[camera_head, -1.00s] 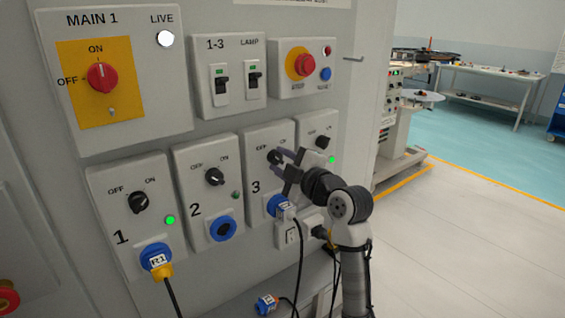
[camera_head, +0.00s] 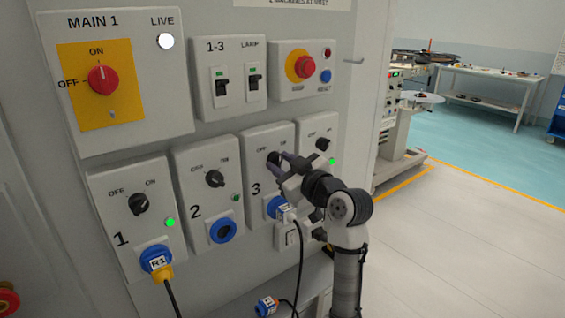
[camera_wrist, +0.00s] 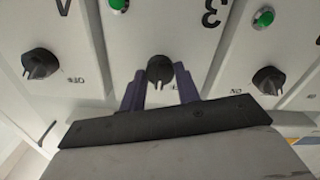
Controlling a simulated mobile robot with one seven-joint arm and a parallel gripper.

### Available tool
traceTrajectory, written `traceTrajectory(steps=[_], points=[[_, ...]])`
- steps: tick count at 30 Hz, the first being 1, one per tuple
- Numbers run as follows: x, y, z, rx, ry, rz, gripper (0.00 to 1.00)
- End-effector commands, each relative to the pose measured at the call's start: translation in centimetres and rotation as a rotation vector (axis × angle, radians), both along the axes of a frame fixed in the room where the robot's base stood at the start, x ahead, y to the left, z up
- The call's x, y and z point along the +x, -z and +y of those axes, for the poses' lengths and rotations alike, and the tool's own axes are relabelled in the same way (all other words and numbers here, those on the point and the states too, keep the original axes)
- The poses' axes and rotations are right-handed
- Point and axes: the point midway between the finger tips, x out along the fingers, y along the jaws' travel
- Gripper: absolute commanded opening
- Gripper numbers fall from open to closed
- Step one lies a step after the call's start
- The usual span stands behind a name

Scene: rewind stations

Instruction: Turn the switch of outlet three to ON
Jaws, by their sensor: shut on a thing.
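The outlet three panel (camera_head: 257,180) carries a black rotary switch (camera_head: 273,158) with OFF and ON marks above it. The wrist view shows this switch (camera_wrist: 160,69) upside down, between two purple fingers. My gripper (camera_wrist: 159,88) is shut on the switch, one finger on each side. In the head view my gripper (camera_head: 284,162) reaches it from the lower right. The switch is partly covered there, and I cannot tell exactly which way it points.
Outlet two's switch (camera_head: 214,178) and the switch of the panel to the right (camera_head: 323,144) sit close on either side. Breakers (camera_head: 221,86) and a red emergency button (camera_head: 301,66) are above. Cables hang below. A loose blue plug (camera_head: 266,305) lies at the bottom.

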Motion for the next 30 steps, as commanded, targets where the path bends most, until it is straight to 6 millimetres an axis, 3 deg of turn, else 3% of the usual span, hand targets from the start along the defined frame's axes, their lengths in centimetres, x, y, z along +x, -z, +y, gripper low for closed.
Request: traceTrajectory(steps=[18,30], points=[[-0.03,-0.08,0.09,0.447,-0.001,0.330,0.09],[-0.05,0.08,0.05,0.602,0.000,0.442,0.09]])
